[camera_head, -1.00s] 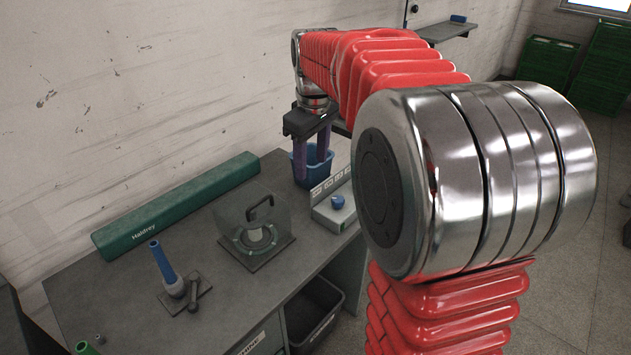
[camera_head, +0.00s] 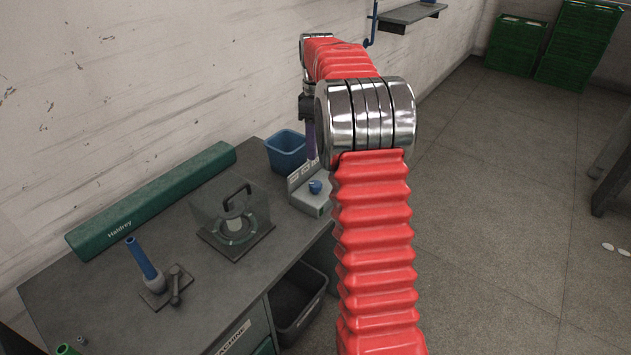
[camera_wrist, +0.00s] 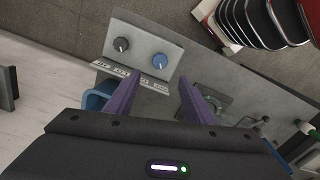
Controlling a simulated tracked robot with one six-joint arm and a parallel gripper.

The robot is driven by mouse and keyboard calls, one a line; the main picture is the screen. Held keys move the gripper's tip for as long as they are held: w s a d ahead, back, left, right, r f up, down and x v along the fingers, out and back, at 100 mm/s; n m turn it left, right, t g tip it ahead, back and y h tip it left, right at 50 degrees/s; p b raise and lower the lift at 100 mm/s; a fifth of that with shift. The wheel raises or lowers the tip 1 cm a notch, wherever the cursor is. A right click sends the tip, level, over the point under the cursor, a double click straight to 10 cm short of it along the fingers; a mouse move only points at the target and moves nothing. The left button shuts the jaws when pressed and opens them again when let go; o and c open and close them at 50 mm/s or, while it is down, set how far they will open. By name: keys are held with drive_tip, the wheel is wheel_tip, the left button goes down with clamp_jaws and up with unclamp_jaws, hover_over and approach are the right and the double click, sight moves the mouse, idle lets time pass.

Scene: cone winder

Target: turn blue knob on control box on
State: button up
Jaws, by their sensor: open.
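The control box (camera_head: 304,200) is a light grey box at the right end of the workbench, with a labelled upright strip behind its top. Its blue knob (camera_head: 315,187) shows on top. In the wrist view the box face (camera_wrist: 140,47) carries the blue knob (camera_wrist: 159,61) and a dark grey knob (camera_wrist: 121,44) to its left. My gripper (camera_wrist: 160,98) has two purple fingers, spread open and empty. The blue knob lies beyond the fingertips, in line with the gap between them, and is not touched. In the head view my arm hides most of the gripper (camera_head: 311,150).
A blue bin (camera_head: 286,146) stands behind the box. A clear cover with a black handle (camera_head: 236,200) stands left of it. A dark open bin (camera_head: 297,305) sits below the bench edge.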

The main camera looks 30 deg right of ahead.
sight(316, 184)
wheel_tip(316, 184, down, 14)
drive_tip(key=shift+r, duration=0.1)
idle(0.8)
drive_tip(key=shift+c, duration=0.4)
